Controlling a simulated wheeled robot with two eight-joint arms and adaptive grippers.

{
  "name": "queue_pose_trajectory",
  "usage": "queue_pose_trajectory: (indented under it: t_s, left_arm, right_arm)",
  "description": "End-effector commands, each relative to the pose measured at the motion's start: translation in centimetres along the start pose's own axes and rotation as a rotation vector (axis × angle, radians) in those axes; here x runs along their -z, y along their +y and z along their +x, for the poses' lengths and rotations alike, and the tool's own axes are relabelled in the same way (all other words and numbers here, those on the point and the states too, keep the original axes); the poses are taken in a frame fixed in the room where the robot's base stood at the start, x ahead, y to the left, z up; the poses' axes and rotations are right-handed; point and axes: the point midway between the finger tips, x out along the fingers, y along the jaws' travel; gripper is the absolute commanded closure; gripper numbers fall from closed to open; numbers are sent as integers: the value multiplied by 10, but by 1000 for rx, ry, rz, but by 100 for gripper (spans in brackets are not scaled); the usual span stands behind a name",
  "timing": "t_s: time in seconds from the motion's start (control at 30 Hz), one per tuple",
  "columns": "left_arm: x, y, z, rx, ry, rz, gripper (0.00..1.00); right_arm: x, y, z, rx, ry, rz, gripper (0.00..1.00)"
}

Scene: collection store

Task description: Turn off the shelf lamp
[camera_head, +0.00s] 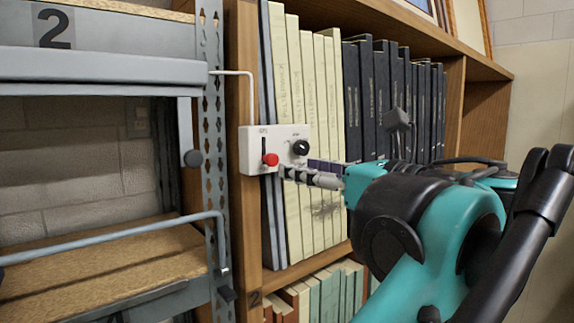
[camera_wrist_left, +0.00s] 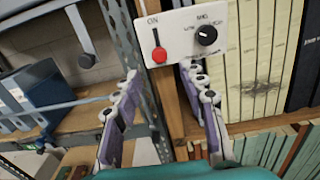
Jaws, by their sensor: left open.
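A white control box (camera_head: 285,132) is fixed to the front of a wooden shelf upright. It carries a red knob (camera_head: 270,160) at the lower end of a dark vertical slot, and a black round dial (camera_head: 300,148). In the left wrist view the box (camera_wrist_left: 180,30) has "ON" printed above the slot, and the red knob (camera_wrist_left: 159,55) shows clearly. My left gripper (camera_head: 285,172) is just below and in front of the box. In the wrist view its fingers (camera_wrist_left: 163,78) are spread, with the knob above the gap between them. No lamp can be made out. My right gripper is not visible.
A grey metal rack (camera_head: 213,150) with rails stands left of the box. Pale binders (camera_head: 318,110) and dark books (camera_head: 372,95) fill the shelf to the right. A blue bin (camera_wrist_left: 45,90) shows at left in the wrist view.

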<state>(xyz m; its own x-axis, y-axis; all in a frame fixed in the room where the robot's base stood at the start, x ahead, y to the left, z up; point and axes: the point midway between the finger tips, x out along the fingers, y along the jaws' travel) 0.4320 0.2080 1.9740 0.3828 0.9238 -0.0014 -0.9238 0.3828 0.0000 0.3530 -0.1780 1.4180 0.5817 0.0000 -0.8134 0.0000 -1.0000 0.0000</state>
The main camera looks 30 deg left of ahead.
Motion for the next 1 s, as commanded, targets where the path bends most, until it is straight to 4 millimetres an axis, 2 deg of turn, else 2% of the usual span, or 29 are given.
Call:
queue_pose_trajectory:
  t_s: [0.1, 0.3, 0.83, 0.93, 0.97, 1.0]
  left_arm:
    - [0, -1, -25, 4, 0, 0, 58]
    - [0, 0, -47, 1, 1, 0, 58]
    - [2, 0, -50, -1, 2, -1, 58]
    - [21, 0, -45, 0, 27, -18, 58]
    - [32, 0, -42, 1, 41, -29, 58]
    - [52, 0, -37, 3, 68, -49, 58]
  right_arm:
    - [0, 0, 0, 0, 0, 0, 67]
    - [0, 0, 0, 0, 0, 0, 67]
    - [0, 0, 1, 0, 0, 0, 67]
    - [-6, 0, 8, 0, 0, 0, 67]
    - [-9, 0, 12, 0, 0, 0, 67]
    - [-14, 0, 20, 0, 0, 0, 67]
